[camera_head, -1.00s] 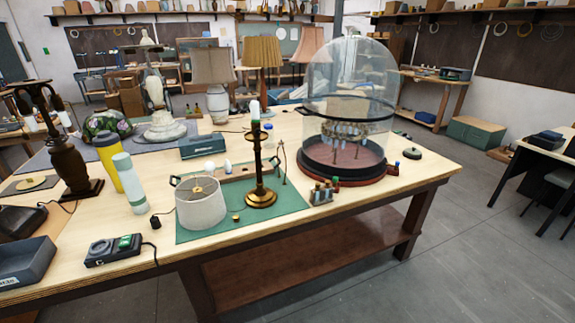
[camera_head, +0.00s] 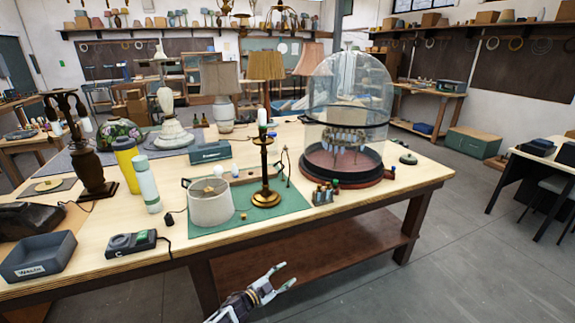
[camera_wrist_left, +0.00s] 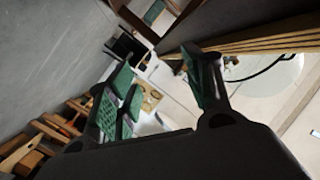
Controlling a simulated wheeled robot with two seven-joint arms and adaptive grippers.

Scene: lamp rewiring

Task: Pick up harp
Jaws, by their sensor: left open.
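A brass candlestick-style lamp (camera_head: 265,172) stands upright on a green mat (camera_head: 290,200) on the workbench. A thin dark wire piece (camera_head: 288,168) stands just right of it; it may be the harp, but it is too small to tell. A white drum shade (camera_head: 211,203) sits on the mat's left part. My left gripper (camera_head: 287,275) is open and empty, in front of the bench and below its front edge, well apart from the lamp and the wire piece. Its two green-padded fingers are spread in the left wrist view (camera_wrist_left: 155,70). My right gripper is not seen.
A glass dome (camera_head: 345,90) on a dark round base stands right of the lamp. A small block with upright pieces (camera_head: 323,195) lies near the front edge. A yellow bottle (camera_head: 127,165), a pale bottle (camera_head: 147,185) and a grey bin (camera_head: 40,258) stand left.

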